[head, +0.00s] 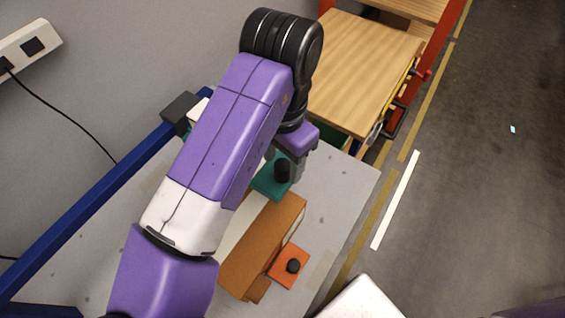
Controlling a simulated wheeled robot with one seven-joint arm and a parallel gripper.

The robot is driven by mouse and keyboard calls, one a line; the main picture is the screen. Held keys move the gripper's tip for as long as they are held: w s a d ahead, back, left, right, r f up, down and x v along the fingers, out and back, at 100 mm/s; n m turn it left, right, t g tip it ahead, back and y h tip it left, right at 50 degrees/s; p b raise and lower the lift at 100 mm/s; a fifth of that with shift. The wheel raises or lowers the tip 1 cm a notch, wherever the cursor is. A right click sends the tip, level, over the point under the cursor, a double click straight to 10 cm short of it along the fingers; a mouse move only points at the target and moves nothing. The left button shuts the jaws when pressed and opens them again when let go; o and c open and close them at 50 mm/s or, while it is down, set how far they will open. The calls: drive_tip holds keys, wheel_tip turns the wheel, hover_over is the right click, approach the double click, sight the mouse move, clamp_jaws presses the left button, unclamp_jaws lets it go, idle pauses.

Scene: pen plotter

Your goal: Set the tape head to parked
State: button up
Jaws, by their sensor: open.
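A plotter-like device stands on the grey table (338,203). A teal block (266,187) with a black knob (282,172) sits at its far end. An orange block (284,273) with a black knob (293,266) sits at the near right, against a long brown beam (258,243). I cannot tell which block is the tape head. My gripper (296,174) points down close beside the teal block's knob; it is open. Whether its fingers straddle or touch the knob is hidden. My arm covers the left part of the device.
A blue rail (95,205) runs along the table's left edge. A wooden-topped cart (362,70) stands beyond the table. A power strip (28,47) is on the wall at the upper left. The floor on the right is mostly clear.

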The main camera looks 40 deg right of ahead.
drive_tip(key=shift+f, duration=1.2)
clamp_jaws()
idle(0.6)
